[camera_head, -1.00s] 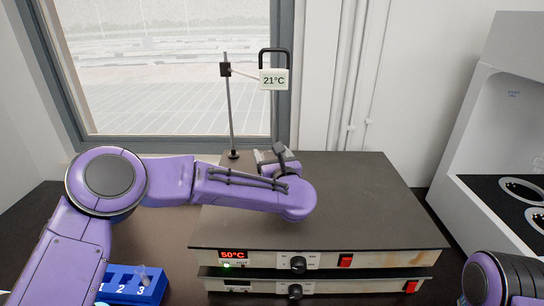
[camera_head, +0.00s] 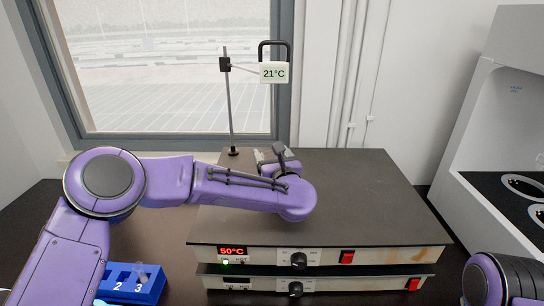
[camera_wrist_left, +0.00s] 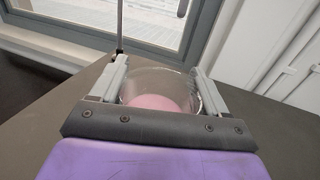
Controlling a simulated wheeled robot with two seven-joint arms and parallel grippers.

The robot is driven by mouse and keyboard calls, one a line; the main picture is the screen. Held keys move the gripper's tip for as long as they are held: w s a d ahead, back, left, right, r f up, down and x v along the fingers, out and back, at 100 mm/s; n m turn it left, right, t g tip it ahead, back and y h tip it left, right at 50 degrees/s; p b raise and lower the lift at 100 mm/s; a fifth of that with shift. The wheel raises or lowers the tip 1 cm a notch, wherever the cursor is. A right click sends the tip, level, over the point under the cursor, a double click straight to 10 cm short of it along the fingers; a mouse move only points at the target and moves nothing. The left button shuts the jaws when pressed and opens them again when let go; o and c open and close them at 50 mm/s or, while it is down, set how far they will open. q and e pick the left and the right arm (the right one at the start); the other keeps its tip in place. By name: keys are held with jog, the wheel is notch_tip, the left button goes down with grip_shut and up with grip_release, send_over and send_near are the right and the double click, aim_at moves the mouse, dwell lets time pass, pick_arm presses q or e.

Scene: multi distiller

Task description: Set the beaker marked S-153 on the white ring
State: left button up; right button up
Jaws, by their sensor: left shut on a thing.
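A clear beaker (camera_wrist_left: 160,88) with pink liquid sits between the fingers of my left gripper (camera_wrist_left: 158,72) in the left wrist view. The gripper is shut on it. No marking on the beaker can be read. In the head view my left gripper (camera_head: 272,158) is over the back left of the hot plate (camera_head: 370,200), mostly hidden behind my forearm. The beaker is hardly visible there. White rings (camera_head: 525,177) lie on the black deck of the white machine at the right edge, partly cut off. Only part of my right arm shows at lower right; its gripper is out of view.
A thin stand (camera_head: 230,110) holds a 21°C display (camera_head: 273,73) behind the hot plate. The hot plate's front reads 50°C, and another similar unit is under it. A blue numbered rack (camera_head: 150,290) is at lower left. The hot plate's top is mostly bare.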

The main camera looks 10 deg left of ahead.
pick_arm(q)
jog(key=shift+f, duration=0.2)
jog(key=o, duration=1.3)
jog(key=shift+s, duration=0.1)
